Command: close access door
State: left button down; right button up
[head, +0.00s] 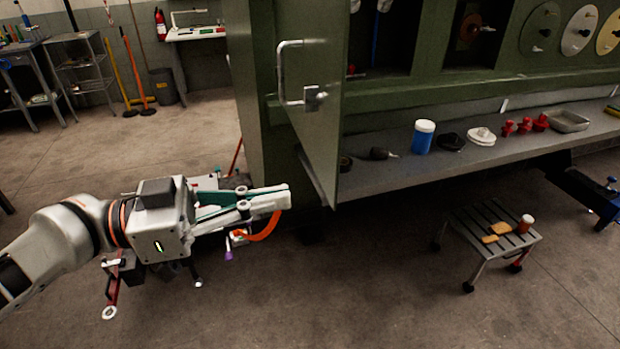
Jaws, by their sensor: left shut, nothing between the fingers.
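The green access door (312,110) stands open, swung out from the green cabinet (385,95) so that I see it at a steep angle. It has a silver pull handle (283,75) and a small latch (313,98) below it. My left gripper (287,197) is shut and empty, to the lower left of the door's bottom edge. In this view it looks close to the door, but I cannot tell whether it touches. My right gripper is not in view.
A grey shelf (385,178) under the cabinet holds a blue jar (423,137), red knobs (524,126) and a metal tray (569,121). A slatted step stool (492,232) with small items stands at right.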

aim_at(332, 189)
pick_arm(q)
jog(key=p+x, duration=0.2)
jog(key=x, duration=0.3)
jog(key=shift+w+d, duration=0.1)
jog(key=shift+d, duration=0.15)
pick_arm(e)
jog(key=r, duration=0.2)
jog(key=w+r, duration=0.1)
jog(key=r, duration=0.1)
pick_arm(q)
jog(key=shift+d, duration=0.1)
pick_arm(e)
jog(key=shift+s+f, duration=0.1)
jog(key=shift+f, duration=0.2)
